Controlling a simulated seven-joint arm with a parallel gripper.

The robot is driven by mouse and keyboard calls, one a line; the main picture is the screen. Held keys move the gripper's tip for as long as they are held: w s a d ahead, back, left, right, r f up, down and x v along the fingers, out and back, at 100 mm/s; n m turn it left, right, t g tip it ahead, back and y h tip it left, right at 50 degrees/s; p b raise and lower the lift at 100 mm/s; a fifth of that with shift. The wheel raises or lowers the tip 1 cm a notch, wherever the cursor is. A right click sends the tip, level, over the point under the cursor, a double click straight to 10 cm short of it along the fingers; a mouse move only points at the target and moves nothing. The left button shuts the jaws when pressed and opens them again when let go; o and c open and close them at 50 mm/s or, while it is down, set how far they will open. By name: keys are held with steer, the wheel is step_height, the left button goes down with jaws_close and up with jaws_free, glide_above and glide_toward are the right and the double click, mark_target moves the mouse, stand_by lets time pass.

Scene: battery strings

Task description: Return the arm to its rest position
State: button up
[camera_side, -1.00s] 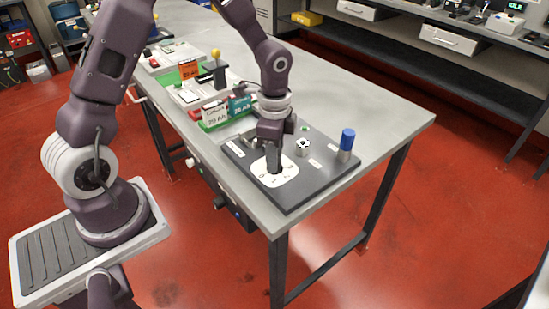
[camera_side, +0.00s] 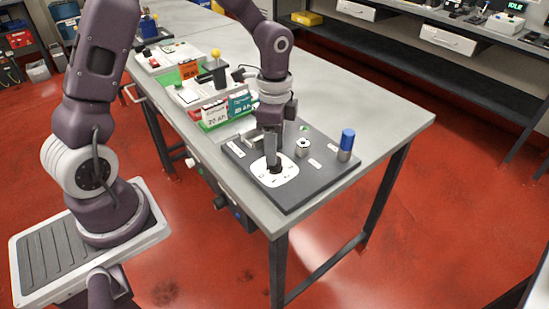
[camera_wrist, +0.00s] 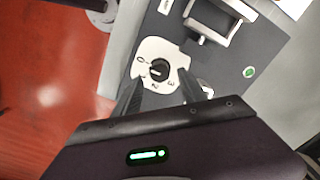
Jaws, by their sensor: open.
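My gripper (camera_side: 272,148) is over the dark panel (camera_side: 290,196) at the near end of the bench, pointing down. In the wrist view its two fingers (camera_wrist: 158,84) are apart, one on each side of a black rotary knob (camera_wrist: 158,70). The knob sits on a white dial plate (camera_wrist: 150,52) with number marks around it; the plate also shows in the side view (camera_side: 282,178). The fingers look apart from the knob, with nothing held. Their height above the panel is hard to tell.
On the panel stand a blue-topped cylinder (camera_side: 347,140) and a small silver post (camera_side: 302,147). A grey handle (camera_wrist: 215,22) and a green button (camera_wrist: 249,72) are near the dial. Battery packs (camera_side: 239,103) and a yellow-knobbed lever (camera_side: 215,55) stand farther back. The bench's right side is clear.

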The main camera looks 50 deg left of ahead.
steer(key=shift+r, duration=0.1)
steer(key=s+r+n+t+y, duration=0.1)
steer(key=s+r+n, duration=0.25)
steer(key=r, duration=0.35)
steer(key=s+r+n+t, duration=0.2)
steer(key=s+r, duration=0.3)
steer(key=r, duration=0.2)
steer(key=s+d+r+n+t, duration=0.1)
steer(key=s+r+n, duration=0.1)
steer(key=s, duration=0.4)
steer(key=s+d+r+n+t+h, duration=0.1)
steer(key=s+r+n, duration=0.1)
steer(key=s, duration=0.4)
steer(key=shift+d+n+t, duration=0.3)
steer(key=shift+d+n, duration=0.05)
steer(key=shift+n, duration=0.1)
